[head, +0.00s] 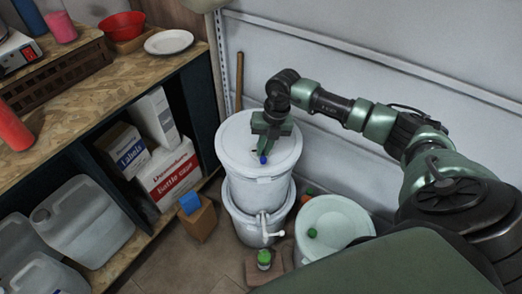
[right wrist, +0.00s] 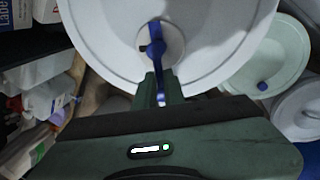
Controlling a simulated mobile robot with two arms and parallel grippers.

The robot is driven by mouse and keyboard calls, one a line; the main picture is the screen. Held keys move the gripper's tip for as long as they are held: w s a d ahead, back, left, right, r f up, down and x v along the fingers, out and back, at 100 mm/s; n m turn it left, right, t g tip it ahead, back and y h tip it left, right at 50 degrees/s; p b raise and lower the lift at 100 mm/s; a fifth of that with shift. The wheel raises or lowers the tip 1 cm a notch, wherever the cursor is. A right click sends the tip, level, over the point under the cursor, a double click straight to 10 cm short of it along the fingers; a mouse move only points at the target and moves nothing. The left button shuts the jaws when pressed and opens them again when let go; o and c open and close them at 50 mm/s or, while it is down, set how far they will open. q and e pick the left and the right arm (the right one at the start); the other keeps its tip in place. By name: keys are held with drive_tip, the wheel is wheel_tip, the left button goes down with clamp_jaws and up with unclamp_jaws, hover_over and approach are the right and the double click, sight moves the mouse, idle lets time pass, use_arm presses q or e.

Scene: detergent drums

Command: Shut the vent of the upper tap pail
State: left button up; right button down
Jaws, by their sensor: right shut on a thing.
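The upper tap pail (head: 250,172) is white and stands stacked on a lower white pail (head: 238,222) with a white tap (head: 265,232). Its round white lid also fills the top of the right wrist view (right wrist: 105,35). The blue vent (right wrist: 156,33) sits on a pale round boss on that lid, with a blue lever pointing toward my gripper. In the head view only a small blue piece (head: 263,159) of it shows. My right gripper (head: 262,146) is over the lid, its fingers (right wrist: 160,90) shut on the vent lever. My left gripper is in neither view.
A pale pail with a green cap (head: 312,233) stands right of the stack. Shelves with boxes (head: 165,170) and jugs (head: 82,220) are at left; the wall (head: 340,70) is behind.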

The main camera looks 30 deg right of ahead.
drive_tip(key=shift+d, duration=0.4)
drive_tip(key=c, duration=1.5)
unclamp_jaws()
drive_tip(key=shift+o, duration=0.5)
drive_tip(key=shift+s+d, duration=0.1)
drive_tip(key=shift+d, duration=0.1)
drive_tip(key=o, duration=0.4)
drive_tip(key=shift+r, duration=0.15)
